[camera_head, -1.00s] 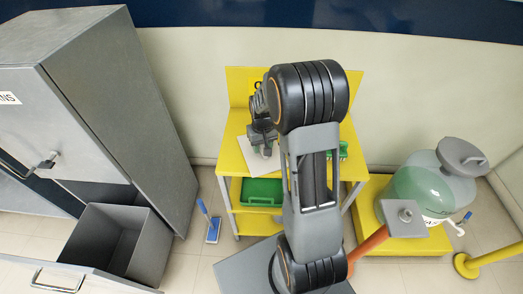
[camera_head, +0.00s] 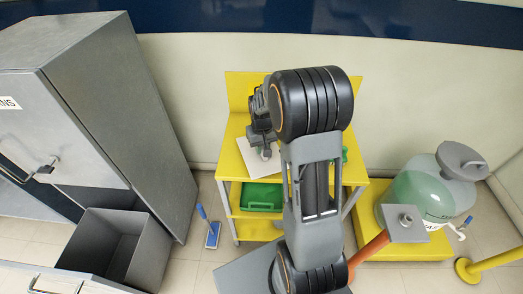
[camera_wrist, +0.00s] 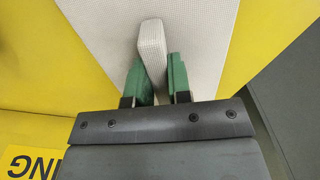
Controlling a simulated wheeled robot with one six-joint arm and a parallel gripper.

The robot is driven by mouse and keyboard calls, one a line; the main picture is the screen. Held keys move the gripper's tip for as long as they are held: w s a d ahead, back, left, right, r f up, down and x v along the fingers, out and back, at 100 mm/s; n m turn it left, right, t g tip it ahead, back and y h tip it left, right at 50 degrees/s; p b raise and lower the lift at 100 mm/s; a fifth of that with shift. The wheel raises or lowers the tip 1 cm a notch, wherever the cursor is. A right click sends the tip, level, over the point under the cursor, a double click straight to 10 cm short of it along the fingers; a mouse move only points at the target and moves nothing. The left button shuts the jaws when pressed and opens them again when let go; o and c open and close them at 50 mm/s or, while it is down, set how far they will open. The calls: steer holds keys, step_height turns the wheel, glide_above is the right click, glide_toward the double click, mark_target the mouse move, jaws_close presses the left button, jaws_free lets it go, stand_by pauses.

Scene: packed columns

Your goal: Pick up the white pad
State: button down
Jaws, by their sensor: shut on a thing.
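The white pad (camera_wrist: 152,45) is a small, pale block in the wrist view. It stands between the green fingers of my gripper (camera_wrist: 158,76), tilted a little, and its far end reaches past the fingertips. My gripper is shut on it. A white perforated sheet (camera_wrist: 215,25) on the yellow table lies beneath; I cannot tell whether the pad touches it. In the head view my gripper (camera_head: 265,150) is over the sheet (camera_head: 245,156), and my arm hides part of the table.
The yellow table (camera_head: 232,130) has a raised back and a green bin (camera_head: 262,197) on its shelf. A grey cabinet (camera_head: 120,110) with an open drawer (camera_head: 118,248) stands left. A greenish tank (camera_head: 425,190) stands right on a yellow base. A blue-handled brush (camera_head: 212,232) is on the floor.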

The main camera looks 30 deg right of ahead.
steer(key=s+a+r, duration=0.5)
steer(key=s+r, duration=0.6)
steer(key=s, duration=0.1)
steer(key=shift+s+a+r, duration=0.15)
steer(key=shift+s+a, duration=0.2)
steer(key=shift+a, duration=0.05)
